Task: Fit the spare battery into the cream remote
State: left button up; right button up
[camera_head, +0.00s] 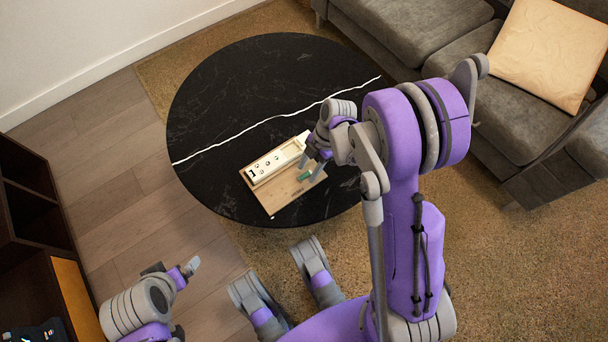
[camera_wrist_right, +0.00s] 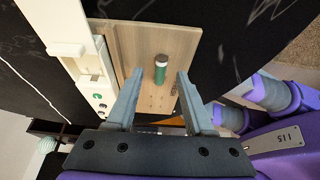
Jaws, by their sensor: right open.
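The cream remote (camera_head: 272,163) lies along the back of a wooden board, and its long side with dark buttons shows at the left in the right wrist view (camera_wrist_right: 98,92). An open recess shows in its cream body there. The green spare battery (camera_wrist_right: 161,70) is on the board beside the remote; it also shows in the head view (camera_head: 304,176). My right gripper (camera_wrist_right: 160,76) is open, its two fingers on either side of the battery with gaps showing; contact is not visible. My left gripper (camera_head: 188,268) is low at the left, away from the table, its jaw gap unclear.
The wooden board (camera_head: 277,199) rests near the front edge of the round black table (camera_head: 225,100). The rest of the tabletop is clear. A grey sofa (camera_head: 400,35) stands at the back right, and a dark shelf (camera_head: 30,215) at the left.

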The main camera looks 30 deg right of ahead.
aim_at(307, 172)
jog(key=shift+a+f, duration=0.15)
jog(key=shift+f, duration=0.2)
grip_shut()
jog(key=shift+r, duration=0.15)
notch_tip(307, 172, up, 9)
jog(key=p, duration=0.4)
jog(key=w+f, duration=0.1)
jog(key=w, duration=0.8)
jog(key=shift+d+f, duration=0.2)
jog(key=shift+d, duration=0.05)
